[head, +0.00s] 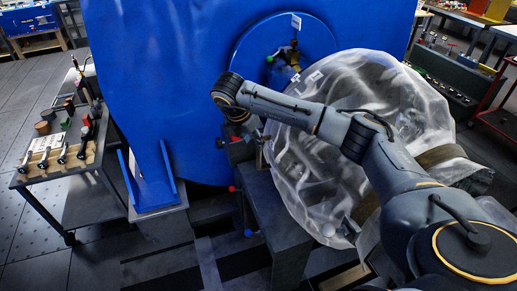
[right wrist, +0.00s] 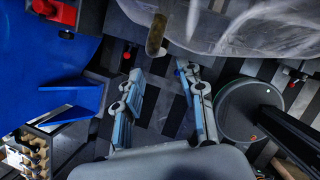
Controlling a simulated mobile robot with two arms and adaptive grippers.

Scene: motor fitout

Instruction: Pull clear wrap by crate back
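The clear wrap (head: 395,105) is a large, wrinkled, translucent sheet bulging around a bulky round thing right of the big blue housing. A brown band (head: 440,155) crosses its right side. The wrap (right wrist: 240,25) also shows along the top of the right wrist view, with a brown strap end (right wrist: 156,35) hanging by its edge. My right gripper (head: 253,142) points down near the wrap's left edge, partly hidden by my arm. In the wrist view its two fingers (right wrist: 162,72) are apart with only floor between them. I cannot make out the crate. My left gripper is not in view.
The blue housing (head: 150,80) fills the back, with a blue bracket (head: 152,182) at its foot. A tool cart (head: 65,180) stands at the left. Dark blocks and beams (head: 275,215) lie below my gripper. A long tray of parts (head: 455,80) stands at the right.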

